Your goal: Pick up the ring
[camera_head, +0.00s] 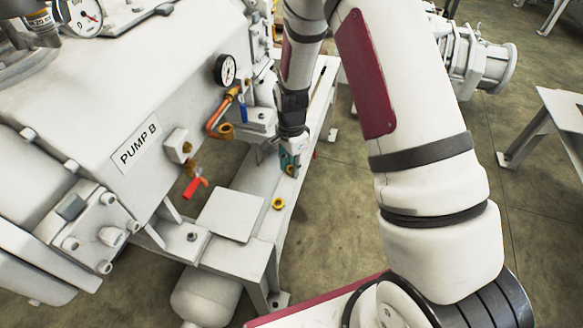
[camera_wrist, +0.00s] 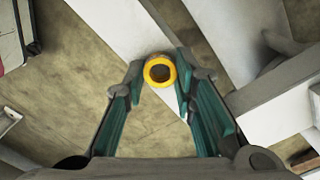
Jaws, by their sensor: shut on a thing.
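A yellow ring with a dark middle sits between the fingertips in the wrist view (camera_wrist: 148,73). My gripper (camera_wrist: 159,72) is shut on it, with a green-lined finger at each side. In the head view my gripper (camera_head: 290,168) points down over the white frame rail beside the pump, and a small yellow spot shows at its fingertips. Another yellow ring (camera_head: 282,204) lies on the rail a little nearer the camera, apart from the gripper. How high the held ring is above the rail is hard to tell.
The pump body marked PUMP B (camera_head: 110,130) fills the left. A red-handled valve (camera_head: 195,186), a copper pipe (camera_head: 214,122) and a gauge (camera_head: 225,69) stick out near my gripper. A square white plate (camera_head: 230,214) lies left of the rail. Open floor (camera_head: 335,215) lies to the right.

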